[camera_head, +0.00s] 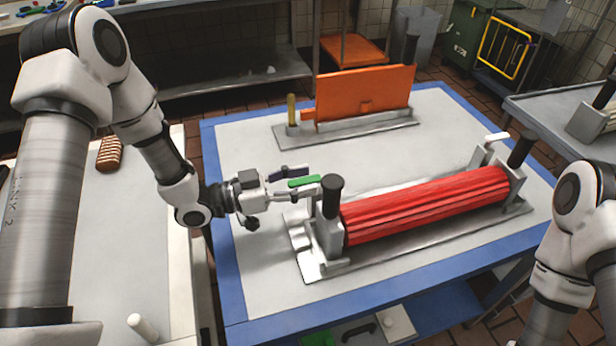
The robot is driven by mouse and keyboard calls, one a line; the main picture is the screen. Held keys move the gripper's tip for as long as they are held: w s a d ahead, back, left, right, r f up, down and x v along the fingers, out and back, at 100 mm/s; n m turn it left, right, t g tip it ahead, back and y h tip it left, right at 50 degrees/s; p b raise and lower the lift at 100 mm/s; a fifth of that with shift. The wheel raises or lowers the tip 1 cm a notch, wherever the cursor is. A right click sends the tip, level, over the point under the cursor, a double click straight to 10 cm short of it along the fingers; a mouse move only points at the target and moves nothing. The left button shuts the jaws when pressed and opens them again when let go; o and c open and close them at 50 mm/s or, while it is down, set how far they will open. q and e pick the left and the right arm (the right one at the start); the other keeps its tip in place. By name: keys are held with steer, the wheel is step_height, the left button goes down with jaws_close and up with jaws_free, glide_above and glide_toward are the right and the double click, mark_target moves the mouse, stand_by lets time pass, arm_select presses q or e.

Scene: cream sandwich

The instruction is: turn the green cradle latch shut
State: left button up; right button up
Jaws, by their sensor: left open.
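The green cradle latch (304,181) is a short flat bar at the near left end of the cradle, beside a black upright knob (332,186). The cradle (322,240) is grey metal and holds a long red ribbed roller (430,204). My left gripper (308,180) reaches in from the left with its fingers open on either side of the green latch. Whether a finger touches the latch I cannot tell. My right arm (580,230) shows at the right edge; its gripper is out of view.
An orange plate (365,92) stands in a grey holder with a yellow post (292,110) at the back of the blue-edged table (222,200). A white lever (497,137) and a black knob (521,149) are at the cradle's right end. The table's left front is clear.

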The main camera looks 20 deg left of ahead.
arm_select(q)
steer(key=shift+w+d, duration=0.3)
steer(key=shift+d, duration=0.15)
steer(key=shift+w+d+r, duration=0.1)
steer(key=shift+d, duration=0.15)
jaws_close()
